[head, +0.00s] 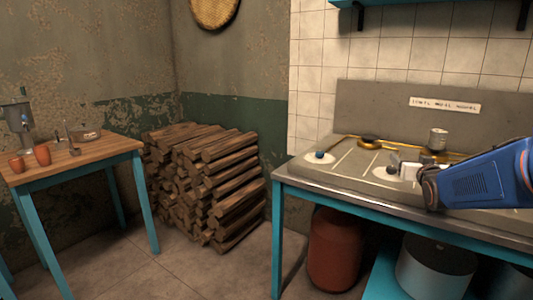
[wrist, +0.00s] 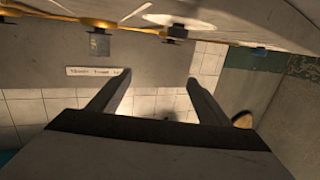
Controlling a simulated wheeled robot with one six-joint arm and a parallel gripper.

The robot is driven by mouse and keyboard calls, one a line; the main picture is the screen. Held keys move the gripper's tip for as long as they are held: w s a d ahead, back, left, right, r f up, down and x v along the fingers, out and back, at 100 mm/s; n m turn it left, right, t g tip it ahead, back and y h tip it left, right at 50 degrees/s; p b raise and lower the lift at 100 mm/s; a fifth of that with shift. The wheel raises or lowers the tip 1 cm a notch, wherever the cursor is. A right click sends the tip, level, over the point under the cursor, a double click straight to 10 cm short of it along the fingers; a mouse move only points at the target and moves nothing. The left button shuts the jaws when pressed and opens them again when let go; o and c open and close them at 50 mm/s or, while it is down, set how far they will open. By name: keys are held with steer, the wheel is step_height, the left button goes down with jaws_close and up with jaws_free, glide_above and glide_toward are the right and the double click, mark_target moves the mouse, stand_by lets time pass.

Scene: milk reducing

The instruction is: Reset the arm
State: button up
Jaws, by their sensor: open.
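My gripper (wrist: 157,84) shows in the wrist view with its two dark fingers spread apart and nothing between them. In the head view my blue arm reaches in from the right edge over the stove counter. My gripper (head: 400,165) is at its end, small and partly hidden, above the stove top (head: 345,170). The wrist view is upside down, with the stove at the top and the labelled back panel and tiles below.
A red cylinder (head: 334,250) and a grey pot (head: 432,270) are under the counter. A wooden table (head: 100,152) and a log stack (head: 205,185) are at left. Floor between is clear.

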steer(key=s+a+f+g+y, duration=0.1)
steer(key=s+a+f+g, duration=0.3)
steer(key=s, duration=0.9)
steer(key=s+a+f+n+g+y, duration=0.1)
steer(key=s+a+f+g, duration=0.3)
steer(key=s, duration=0.9)
steer(key=s+a+f+n+g+y, duration=0.1)
steer(key=s+a+f+g, duration=0.2)
steer(key=s+a+f, duration=0.5)
steer(key=s+a, duration=0.2)
steer(key=s, duration=0.4)
steer(key=shift+f+g+y, duration=0.3)
steer(key=shift+f+g, duration=0.05)
steer(key=shift+g, duration=0.05)
steer(key=shift+w, duration=0.1)
steer(key=shift+c, duration=0.3)
